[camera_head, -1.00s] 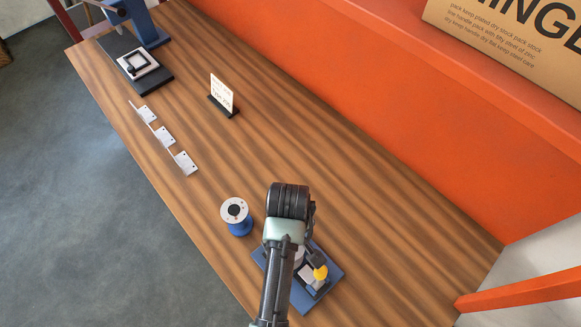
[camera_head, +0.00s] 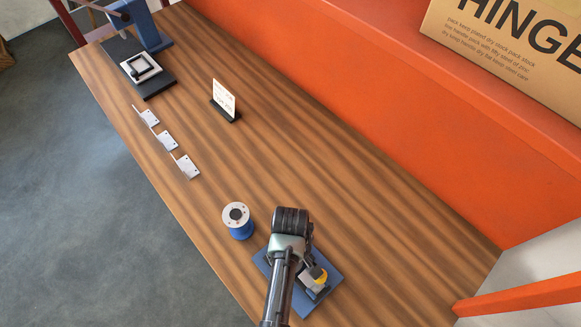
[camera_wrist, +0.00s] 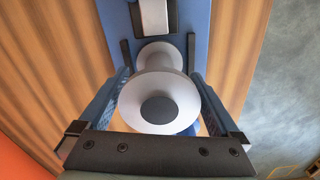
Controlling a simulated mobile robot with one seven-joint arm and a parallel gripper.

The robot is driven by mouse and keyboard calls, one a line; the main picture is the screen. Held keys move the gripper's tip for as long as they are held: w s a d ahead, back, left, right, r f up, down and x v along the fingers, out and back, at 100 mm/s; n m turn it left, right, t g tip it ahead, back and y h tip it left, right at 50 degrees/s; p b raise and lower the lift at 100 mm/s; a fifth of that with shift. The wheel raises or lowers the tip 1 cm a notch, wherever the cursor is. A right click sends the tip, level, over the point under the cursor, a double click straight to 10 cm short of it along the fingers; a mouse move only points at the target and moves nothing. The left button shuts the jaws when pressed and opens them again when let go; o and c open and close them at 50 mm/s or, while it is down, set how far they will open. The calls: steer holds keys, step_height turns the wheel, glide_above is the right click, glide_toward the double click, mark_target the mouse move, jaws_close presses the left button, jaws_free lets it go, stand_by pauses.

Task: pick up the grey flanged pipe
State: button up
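The grey flanged pipe (camera_wrist: 158,103) shows in the wrist view, with a wide round flange and dark centre facing the camera and a smaller far flange beyond. It stands over a blue base plate (camera_wrist: 195,25). My gripper (camera_wrist: 159,62) is open, with one finger on each side of the pipe. The fingers look apart from the pipe body, and nothing is held. In the head view my wrist (camera_head: 290,222) hangs over the blue plate (camera_head: 330,275) and hides most of the pipe.
A yellow piece (camera_head: 316,276) shows beside my wrist. A white-topped blue spool (camera_head: 238,219) stands just left. Several metal hinge plates (camera_head: 167,140) lie along the table's left edge. A small sign (camera_head: 224,98) and a blue press (camera_head: 148,62) stand farther back. An orange wall rises at right.

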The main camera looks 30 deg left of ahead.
jaws_close()
steer(key=shift+r, duration=0.1)
steer(key=shift+w+r, duration=0.1)
stand_by(0.3)
